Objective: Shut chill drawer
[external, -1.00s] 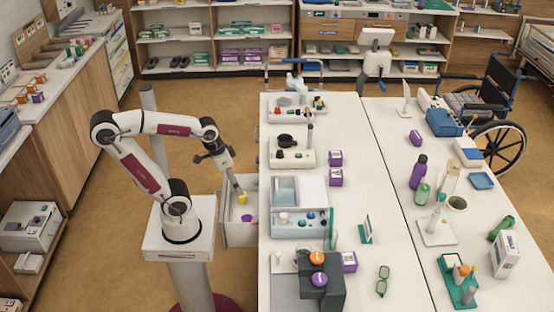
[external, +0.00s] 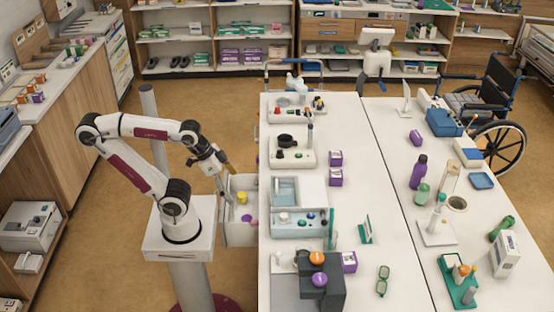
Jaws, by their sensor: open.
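The chill drawer (external: 239,237) is pulled out to the left from the left edge of the long white table, beside the white and teal unit. A yellow item (external: 241,197) and a purple item (external: 246,218) lie inside it. My gripper (external: 226,170) is open and empty, tilted down to the right, just above the drawer's far left corner. At this size I cannot tell whether a finger touches the drawer's rim.
The white and teal unit (external: 299,222) stands on the table (external: 345,130) next to the drawer. Purple boxes (external: 335,158), a dark grey stepped stand (external: 322,290) and several devices stand nearby. Open floor lies behind the drawer.

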